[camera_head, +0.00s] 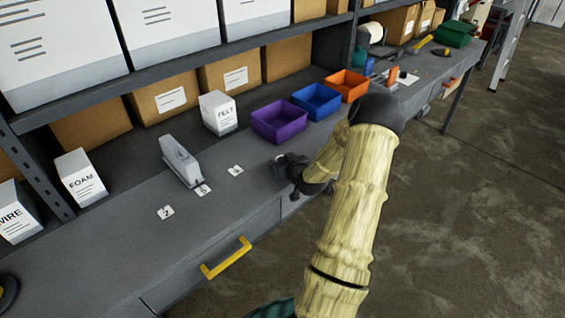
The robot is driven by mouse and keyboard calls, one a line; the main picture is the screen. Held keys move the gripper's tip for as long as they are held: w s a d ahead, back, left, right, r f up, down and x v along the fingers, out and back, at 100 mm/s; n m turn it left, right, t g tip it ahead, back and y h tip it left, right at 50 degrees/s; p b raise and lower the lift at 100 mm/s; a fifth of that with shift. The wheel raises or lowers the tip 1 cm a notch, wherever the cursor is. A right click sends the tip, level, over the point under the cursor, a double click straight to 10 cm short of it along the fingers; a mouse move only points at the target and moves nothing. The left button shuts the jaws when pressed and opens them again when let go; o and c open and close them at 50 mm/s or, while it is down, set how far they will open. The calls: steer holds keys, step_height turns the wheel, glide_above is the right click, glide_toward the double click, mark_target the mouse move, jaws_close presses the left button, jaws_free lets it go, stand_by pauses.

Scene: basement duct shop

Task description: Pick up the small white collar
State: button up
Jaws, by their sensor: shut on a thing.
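My gripper (287,167) is dark and low over the grey workbench (110,240), near its front edge and in front of the purple bin. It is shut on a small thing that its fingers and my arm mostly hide. A small pale patch (279,158) shows at the fingertips. I cannot tell whether it is the white collar or a label card on the bench. No white collar stands out clearly elsewhere on the bench.
Purple (279,122), blue (317,101) and orange (346,86) bins stand behind my gripper. A grey upright device (181,162) and numbered cards (166,212) lie to the left. Shelf boxes line the back. A yellow drawer handle (226,259) sticks out in front.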

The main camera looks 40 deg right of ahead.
steer(key=shift+w+a+r, duration=0.1)
steer(key=shift+w+r, duration=0.05)
steer(key=shift+r, duration=0.25)
step_height(320, 180, up, 9)
steer(key=b, duration=0.1)
steer(key=shift+a, duration=0.1)
stand_by(0.6)
